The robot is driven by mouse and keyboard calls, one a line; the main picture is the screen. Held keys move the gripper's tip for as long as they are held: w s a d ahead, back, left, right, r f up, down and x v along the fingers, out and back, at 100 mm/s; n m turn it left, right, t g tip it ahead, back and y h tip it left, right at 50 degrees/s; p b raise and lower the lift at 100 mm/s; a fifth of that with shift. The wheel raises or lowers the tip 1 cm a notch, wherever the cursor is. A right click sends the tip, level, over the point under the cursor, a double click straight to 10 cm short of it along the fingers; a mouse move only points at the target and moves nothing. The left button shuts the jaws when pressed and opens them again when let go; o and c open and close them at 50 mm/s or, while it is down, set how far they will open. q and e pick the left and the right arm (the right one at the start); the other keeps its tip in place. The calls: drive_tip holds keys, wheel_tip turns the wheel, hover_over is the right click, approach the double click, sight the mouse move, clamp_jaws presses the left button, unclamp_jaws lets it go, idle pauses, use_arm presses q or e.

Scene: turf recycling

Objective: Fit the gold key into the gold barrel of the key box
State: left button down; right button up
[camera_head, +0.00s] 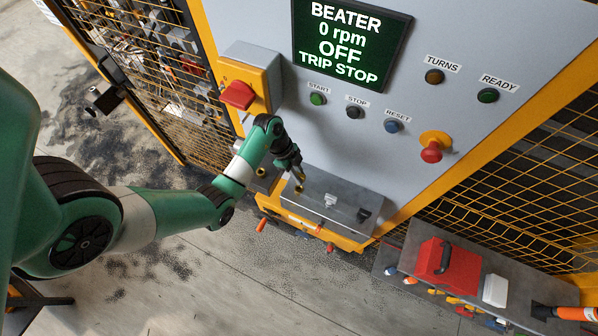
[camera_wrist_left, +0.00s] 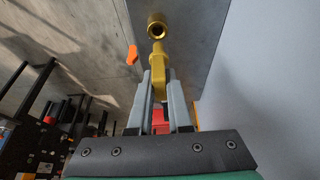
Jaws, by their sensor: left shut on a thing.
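My left gripper (camera_head: 294,168) is shut on the gold key (camera_wrist_left: 158,72), over the left part of the grey box top (camera_head: 325,189) below the panel. In the left wrist view the gripper fingers (camera_wrist_left: 158,98) clasp the key, and its narrow end points up the picture. The gold barrel (camera_wrist_left: 157,22) is a round, open-mouthed ring on the grey surface, just beyond the key's tip and nearly in line with it. In the head view gold (camera_head: 299,187) shows below the fingers, too small to separate key from barrel.
The grey panel (camera_head: 400,160) with buttons and a screen (camera_head: 350,42) reading "TRIP STOP" rises behind the box. A red switch (camera_head: 238,95) juts out at upper left. A red toolbox (camera_head: 447,268) stands on a bench at lower right. Floor in front is open.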

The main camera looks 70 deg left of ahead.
use_arm(q)
drive_tip(key=shift+f+b, duration=0.35)
drive_tip(key=shift+f, duration=0.75)
drive_tip(key=shift+r+p, duration=0.15)
drive_tip(key=shift+p, duration=0.4)
drive_tip(key=shift+p, duration=0.45)
drive_tip(key=shift+p, duration=0.45)
